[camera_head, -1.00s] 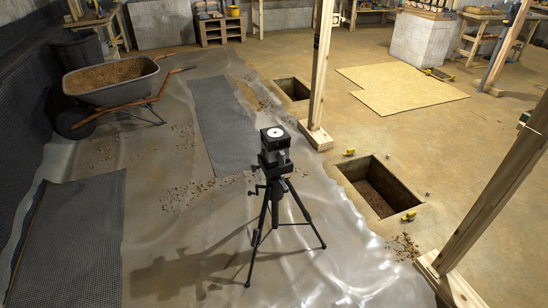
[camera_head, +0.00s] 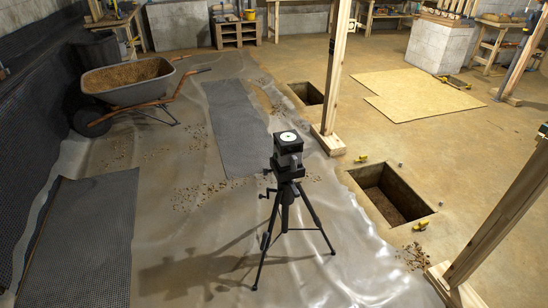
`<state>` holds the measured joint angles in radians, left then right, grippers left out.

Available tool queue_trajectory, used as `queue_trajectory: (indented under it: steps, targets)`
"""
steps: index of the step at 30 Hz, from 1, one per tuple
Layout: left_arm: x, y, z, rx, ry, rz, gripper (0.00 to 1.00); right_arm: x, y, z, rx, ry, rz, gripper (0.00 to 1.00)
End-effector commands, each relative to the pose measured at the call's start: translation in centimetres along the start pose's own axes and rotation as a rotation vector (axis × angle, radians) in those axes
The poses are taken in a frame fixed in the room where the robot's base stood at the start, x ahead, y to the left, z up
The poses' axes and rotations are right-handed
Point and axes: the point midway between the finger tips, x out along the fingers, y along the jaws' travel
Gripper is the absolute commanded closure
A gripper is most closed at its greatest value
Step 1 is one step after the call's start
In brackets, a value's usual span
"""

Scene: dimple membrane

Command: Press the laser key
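A black laser level (camera_head: 288,150) stands upright on a black tripod (camera_head: 284,205) in the middle of the head view. A pale round disc (camera_head: 288,137) with a dark centre shows on its top face. I cannot make out which part is the laser key at this size. Neither of my grippers shows in this view.
The tripod stands on a wrinkled translucent membrane (camera_head: 180,235). Right of it are an open square pit (camera_head: 390,195) and a leaning timber post (camera_head: 500,215). Another post (camera_head: 335,80) stands behind. A wheelbarrow (camera_head: 125,95) of soil is at the left. Grey dimpled strips (camera_head: 225,125) lie on the membrane.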

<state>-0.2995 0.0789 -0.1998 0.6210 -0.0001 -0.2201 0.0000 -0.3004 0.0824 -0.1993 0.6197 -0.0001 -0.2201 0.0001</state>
Motion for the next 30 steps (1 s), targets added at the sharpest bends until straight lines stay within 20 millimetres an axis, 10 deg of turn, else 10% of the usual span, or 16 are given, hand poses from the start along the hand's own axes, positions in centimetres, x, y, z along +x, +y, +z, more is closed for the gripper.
queue_trajectory:
  steps: [8, 30]
  targets:
    - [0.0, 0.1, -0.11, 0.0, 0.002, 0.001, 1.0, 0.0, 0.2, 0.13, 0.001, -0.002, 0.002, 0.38]
    - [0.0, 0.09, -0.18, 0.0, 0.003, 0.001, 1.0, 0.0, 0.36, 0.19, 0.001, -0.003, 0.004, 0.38]
